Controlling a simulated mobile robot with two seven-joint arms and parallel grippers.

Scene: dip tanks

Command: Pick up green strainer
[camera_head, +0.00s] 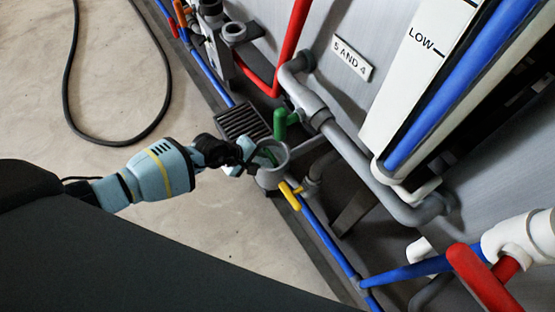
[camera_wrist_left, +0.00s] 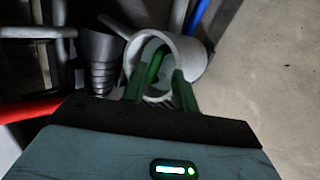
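The green strainer (camera_head: 270,154) sits inside a grey round housing (camera_head: 271,178) on the pipework; only a small part of it shows in the head view. In the left wrist view a green bar of the strainer (camera_wrist_left: 155,66) shows inside the open mouth of the grey housing (camera_wrist_left: 190,57). My left gripper (camera_head: 258,160) reaches in from the left at the mouth of the housing. In the left wrist view its two fingers (camera_wrist_left: 160,85) stand apart, with the green bar beyond and between them. I cannot see any contact. My right gripper is not in view.
A green valve handle (camera_head: 280,124) stands just behind the housing, and a yellow handle (camera_head: 290,195) is in front. A dark floor grate (camera_head: 242,122), grey pipes (camera_head: 350,150) and blue pipes (camera_head: 330,236) crowd around.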

